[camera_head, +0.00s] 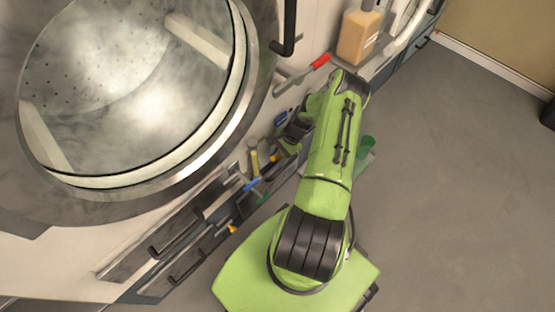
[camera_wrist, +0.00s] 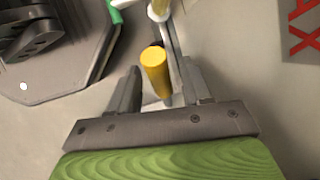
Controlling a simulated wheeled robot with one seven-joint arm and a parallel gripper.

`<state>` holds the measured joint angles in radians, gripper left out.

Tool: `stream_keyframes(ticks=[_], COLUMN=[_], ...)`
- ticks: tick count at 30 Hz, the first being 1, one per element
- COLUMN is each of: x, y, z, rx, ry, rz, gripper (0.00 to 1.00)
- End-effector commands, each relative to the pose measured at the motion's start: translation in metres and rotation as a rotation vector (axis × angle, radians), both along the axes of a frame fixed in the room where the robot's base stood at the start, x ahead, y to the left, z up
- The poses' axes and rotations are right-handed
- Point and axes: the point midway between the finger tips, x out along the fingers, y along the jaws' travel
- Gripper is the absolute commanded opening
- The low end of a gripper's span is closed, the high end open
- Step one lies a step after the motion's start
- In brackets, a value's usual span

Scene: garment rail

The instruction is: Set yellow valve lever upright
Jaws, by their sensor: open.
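The yellow valve lever (camera_head: 254,163) shows on the front of the machine in the head view, left of my gripper (camera_head: 287,137). In the wrist view the yellow lever (camera_wrist: 155,70) is a round-ended cylinder between the two fingers of my gripper (camera_wrist: 160,85). The fingers are spread, one on each side of the lever. I see no clear contact, and part of the lever's stem is hidden. Its exact tilt cannot be told from these views.
A red-handled lever (camera_head: 320,61) and a blue lever (camera_head: 251,184) are on the same front. A large round drum door (camera_head: 237,95) is at left. An orange bottle (camera_head: 357,37) stands on a ledge. The grey floor (camera_head: 450,180) at right is clear.

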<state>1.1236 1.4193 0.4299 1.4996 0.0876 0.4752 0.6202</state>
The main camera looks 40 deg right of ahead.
Motion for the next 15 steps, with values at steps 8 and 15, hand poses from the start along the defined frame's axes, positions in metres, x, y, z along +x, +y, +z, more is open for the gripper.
stream_keyframes(ticks=[8,15], x=[0.0019,0.0017], y=[0.0028,0.0027], z=[-0.0073,-0.0069], rx=[-0.002,-0.002], ry=[-0.001,-0.001], rz=[-0.001,-0.001], gripper=[0.48,0.22])
